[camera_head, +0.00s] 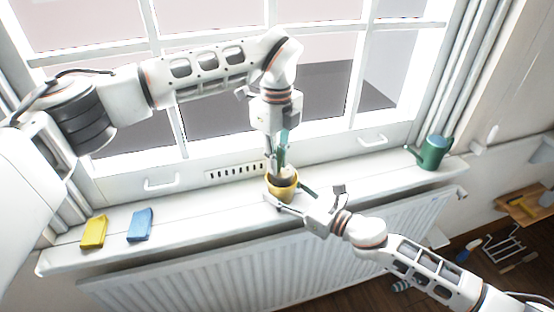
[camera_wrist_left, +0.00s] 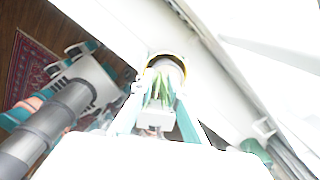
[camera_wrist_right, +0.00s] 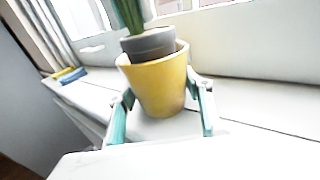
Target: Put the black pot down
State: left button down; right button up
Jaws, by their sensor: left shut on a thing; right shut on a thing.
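A dark grey pot (camera_wrist_right: 150,44) with a green plant (camera_wrist_right: 128,14) sits partly inside a yellow pot (camera_wrist_right: 158,85), its upper part standing above the yellow rim. The yellow pot (camera_head: 281,191) rests on the white window sill. My left gripper (camera_head: 281,158) points down from above and is shut on the green plant; its fingers also flank the plant in the left wrist view (camera_wrist_left: 160,95). My right gripper (camera_head: 295,197) is shut on the yellow pot from the front, one finger on each side. The bottom of the dark pot is hidden inside the yellow pot.
A yellow block (camera_head: 94,232) and a blue block (camera_head: 140,225) lie on the sill (camera_head: 205,207) at left. A green watering can (camera_head: 433,152) stands at its right end. The window is behind, and a radiator (camera_head: 200,275) is below. Sill stretches on both sides of the pots are clear.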

pick_arm(q)
jog(key=shift+f, duration=0.6)
jog(key=c, duration=2)
grip_release()
jog(key=shift+o, duration=0.2)
notch_tip(320, 180, up, 13)
jog(key=shift+r, duration=0.1)
pick_arm(e)
jog(key=shift+r, duration=0.1)
jog(key=o, duration=1.3)
